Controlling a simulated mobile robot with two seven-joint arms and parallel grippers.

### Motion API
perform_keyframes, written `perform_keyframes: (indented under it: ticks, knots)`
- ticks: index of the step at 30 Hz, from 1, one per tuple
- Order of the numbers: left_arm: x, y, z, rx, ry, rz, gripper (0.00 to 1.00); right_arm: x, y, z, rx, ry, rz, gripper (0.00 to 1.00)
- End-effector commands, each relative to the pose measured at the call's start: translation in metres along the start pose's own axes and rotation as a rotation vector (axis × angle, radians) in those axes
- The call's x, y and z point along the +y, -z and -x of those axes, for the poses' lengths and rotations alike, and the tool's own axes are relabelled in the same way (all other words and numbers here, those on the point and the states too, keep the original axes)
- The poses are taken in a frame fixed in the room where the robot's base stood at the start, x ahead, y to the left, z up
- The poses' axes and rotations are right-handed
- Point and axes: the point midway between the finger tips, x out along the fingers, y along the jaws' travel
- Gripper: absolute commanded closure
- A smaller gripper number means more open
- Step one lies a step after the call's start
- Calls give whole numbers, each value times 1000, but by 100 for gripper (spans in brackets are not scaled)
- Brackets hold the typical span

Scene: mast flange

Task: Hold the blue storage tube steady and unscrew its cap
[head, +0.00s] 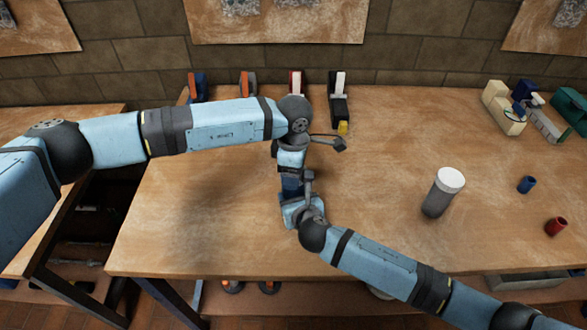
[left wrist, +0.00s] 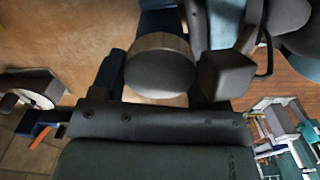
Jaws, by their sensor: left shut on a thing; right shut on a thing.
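The blue storage tube (head: 291,186) is upright near the middle of the workbench, mostly covered by my two grippers. My right gripper (head: 296,194) is shut on the blue tube from the front right. My left gripper (head: 290,166) is above it, shut on the cap at the tube's top. In the left wrist view, the round grey-brown cap (left wrist: 160,68) sits between the two fingers of my left gripper (left wrist: 165,76), with dark blue tube (left wrist: 160,20) beyond it. The cap is hidden in the head view. I cannot tell whether cap and tube are still threaded together.
A small blue cup (head: 526,184) and a red cup (head: 556,226) are farther right. Several clamp-like tools (head: 339,95) line the back edge. The bench left of the tube is clear.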

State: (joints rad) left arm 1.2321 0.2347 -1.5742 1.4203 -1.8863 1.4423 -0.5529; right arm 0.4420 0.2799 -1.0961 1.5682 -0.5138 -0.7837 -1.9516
Motion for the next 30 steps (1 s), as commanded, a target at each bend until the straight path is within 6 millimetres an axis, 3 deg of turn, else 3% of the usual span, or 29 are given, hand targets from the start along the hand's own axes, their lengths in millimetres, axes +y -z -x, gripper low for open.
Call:
perform_keyframes:
  ticks: [6,7,10,20,30]
  knots:
    - [0,0,0,0,0,-1,60,0,0,0,1,0,0,100]
    - [0,0,0,0,0,-1,27,0,0,0,1,0,0,100]
    - [0,0,0,0,0,-2,6,0,0,0,1,0,0,100]
    - [0,0,3,0,-1,-3,6,0,0,0,1,0,0,100]
    - [0,0,42,1,0,-4,6,0,0,0,1,0,0,100]
